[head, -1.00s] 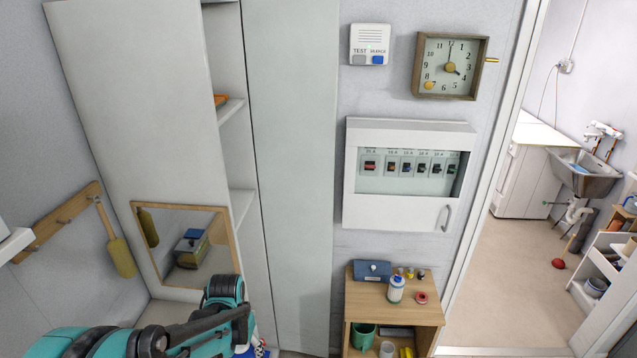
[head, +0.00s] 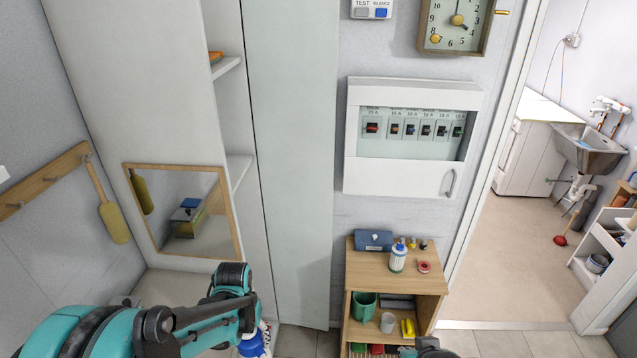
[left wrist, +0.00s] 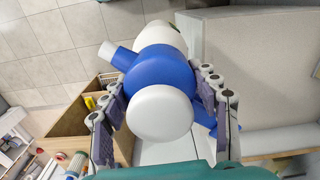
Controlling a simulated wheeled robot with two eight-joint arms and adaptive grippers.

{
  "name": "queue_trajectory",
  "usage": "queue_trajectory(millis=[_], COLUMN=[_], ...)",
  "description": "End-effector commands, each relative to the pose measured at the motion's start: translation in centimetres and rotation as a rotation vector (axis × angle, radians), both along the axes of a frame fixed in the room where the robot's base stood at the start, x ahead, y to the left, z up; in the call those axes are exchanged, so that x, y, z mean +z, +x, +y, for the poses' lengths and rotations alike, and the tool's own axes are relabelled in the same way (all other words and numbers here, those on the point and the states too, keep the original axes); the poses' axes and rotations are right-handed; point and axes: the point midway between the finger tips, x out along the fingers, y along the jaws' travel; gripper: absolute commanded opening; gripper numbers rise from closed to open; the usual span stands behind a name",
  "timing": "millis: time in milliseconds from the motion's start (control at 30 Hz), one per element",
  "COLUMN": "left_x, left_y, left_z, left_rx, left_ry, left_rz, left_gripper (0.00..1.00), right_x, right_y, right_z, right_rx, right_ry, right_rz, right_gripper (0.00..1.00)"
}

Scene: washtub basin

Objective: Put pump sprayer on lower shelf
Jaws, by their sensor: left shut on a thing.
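The pump sprayer (left wrist: 160,75), with a blue head, a white round knob and a pale nozzle, sits between the fingers of my left gripper (left wrist: 156,88) in the left wrist view. The gripper is shut on its blue head. In the head view, my left gripper (head: 256,318) is low at the centre-left, and part of the blue and white sprayer (head: 254,345) shows below it. The rest of the sprayer is hidden or cut off. A tall white cabinet shows an upper shelf (head: 226,67) and a lower shelf (head: 238,170). A dark part of my right arm shows at the bottom edge.
A wooden shelf unit (head: 390,277) stands right of the tall cabinet door (head: 295,150). A blue box (head: 374,240), a white bottle (head: 398,259) and a red roll (head: 424,267) are on its top. The doorway floor is mostly clear.

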Motion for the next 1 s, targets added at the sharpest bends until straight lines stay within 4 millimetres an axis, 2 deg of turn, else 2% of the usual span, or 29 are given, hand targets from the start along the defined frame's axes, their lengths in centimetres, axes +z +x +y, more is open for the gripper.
queue_trajectory(millis=[33, 100, 300, 500, 700, 1000], left_x=[-2.4, -4.4, -9.5, -13.6, -15.6, -15.8], left_y=[0.0, 0.0, 0.0, 0.0, 0.0, 0.0], left_z=[0.0, 0.0, 0.0, 0.0, 0.0, 0.0], left_rx=[0.0, 0.0, 0.0, 0.0, 0.0, 0.0], left_ry=[0.0, 0.0, 0.0, 0.0, 0.0, 0.0], left_rz=[0.0, 0.0, 0.0, 0.0, 0.0, 0.0], left_gripper=[0.0, 0.0, 0.0, 0.0, 0.0, 0.0], right_x=[-2.4, -4.4, -9.6, -13.6, -15.6, -15.8], right_y=[0.0, 0.0, 0.0, 0.0, 0.0, 0.0], right_z=[0.0, 0.0, 0.0, 0.0, 0.0, 0.0], right_rx=[0.0, 0.0, 0.0, 0.0, 0.0, 0.0], right_ry=[0.0, 0.0, 0.0, 0.0, 0.0, 0.0], right_rz=[0.0, 0.0, 0.0, 0.0, 0.0, 0.0], right_gripper=[0.0, 0.0, 0.0, 0.0, 0.0, 0.0])
